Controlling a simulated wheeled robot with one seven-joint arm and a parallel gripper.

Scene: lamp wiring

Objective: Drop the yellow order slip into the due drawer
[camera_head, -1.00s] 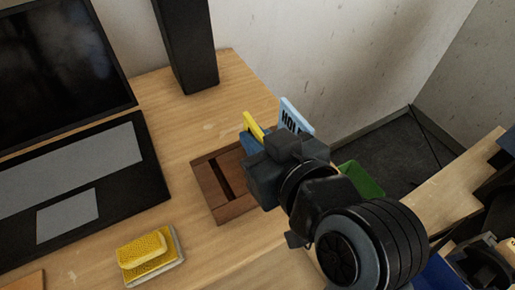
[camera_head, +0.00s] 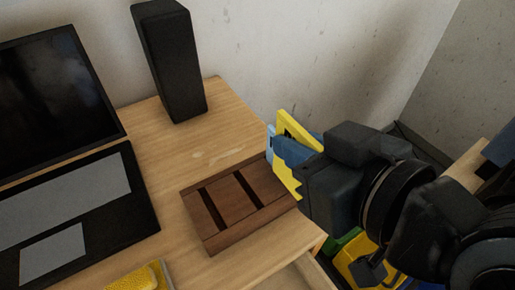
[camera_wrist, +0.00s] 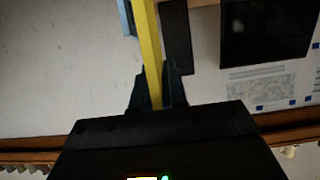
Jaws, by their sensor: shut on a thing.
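The yellow order slip (camera_head: 287,128) stands upright between the fingers of my gripper (camera_head: 284,155), above the right end of a slotted wooden holder. My gripper is shut on it, and its body hides the slip's right part. In the wrist view the slip (camera_wrist: 147,40) shows edge-on as a yellow strip between the fingertips (camera_wrist: 156,88). I cannot make out a drawer labelled due. A pale wooden edge (camera_head: 318,272) shows below the desk front, partly cut off.
The wooden holder (camera_head: 222,237) lies on the desk, with a light blue card (camera_head: 270,140) behind its right end. A laptop (camera_head: 65,220), a black speaker (camera_head: 175,65) and a yellow sponge (camera_head: 140,277) are to the left. Green and yellow objects (camera_head: 358,262) lie low at right.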

